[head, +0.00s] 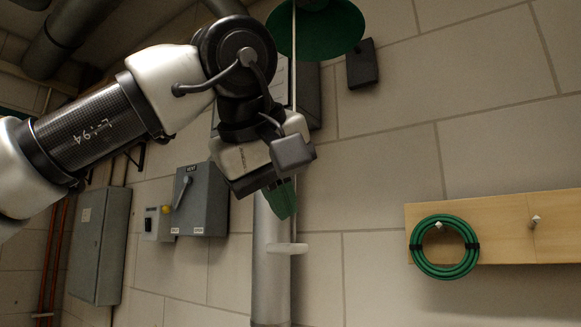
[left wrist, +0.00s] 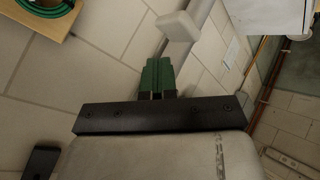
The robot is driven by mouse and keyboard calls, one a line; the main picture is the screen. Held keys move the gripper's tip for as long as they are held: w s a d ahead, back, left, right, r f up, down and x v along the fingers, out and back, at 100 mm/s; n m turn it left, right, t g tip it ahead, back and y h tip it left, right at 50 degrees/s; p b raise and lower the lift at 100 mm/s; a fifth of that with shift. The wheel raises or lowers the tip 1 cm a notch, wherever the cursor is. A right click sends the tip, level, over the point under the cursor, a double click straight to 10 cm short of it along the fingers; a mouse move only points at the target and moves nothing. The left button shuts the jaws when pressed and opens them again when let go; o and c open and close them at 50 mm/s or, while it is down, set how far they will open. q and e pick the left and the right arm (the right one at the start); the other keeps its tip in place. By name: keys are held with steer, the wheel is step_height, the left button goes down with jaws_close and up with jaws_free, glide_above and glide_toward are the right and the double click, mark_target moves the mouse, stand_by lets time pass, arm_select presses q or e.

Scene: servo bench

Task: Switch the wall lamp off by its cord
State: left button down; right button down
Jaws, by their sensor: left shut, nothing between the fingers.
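The wall lamp's green shade (head: 335,32) is at the top of the head view. A thin pale cord (head: 294,70) hangs in front of it and passes behind my left gripper. A white pull handle (head: 287,248) is at the cord's lower end. My left gripper (head: 284,202) is shut and empty, its green fingertips a little above the handle and close to the cord in the picture. In the left wrist view the shut fingers (left wrist: 157,78) point toward a white block (left wrist: 178,27), which looks like the handle. I cannot tell whether they touch the cord. My right gripper is not in view.
A grey metal pipe (head: 271,290) stands behind the handle. Left are a lever switch box (head: 203,203) and a grey cabinet (head: 98,245). Right, a green hose (head: 418,258) hangs on a wooden board (head: 505,222). The wall between pipe and board is clear.

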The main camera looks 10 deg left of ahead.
arm_select(q)
steer(key=shift+r+p, duration=0.4)
steer(key=shift+p, duration=0.1)
step_height(320, 180, up, 2)
steer(key=shift+r+p, duration=0.15)
steer(key=shift+p, duration=0.45)
steer(key=shift+w+r, duration=0.1)
steer(key=shift+r, duration=1.8)
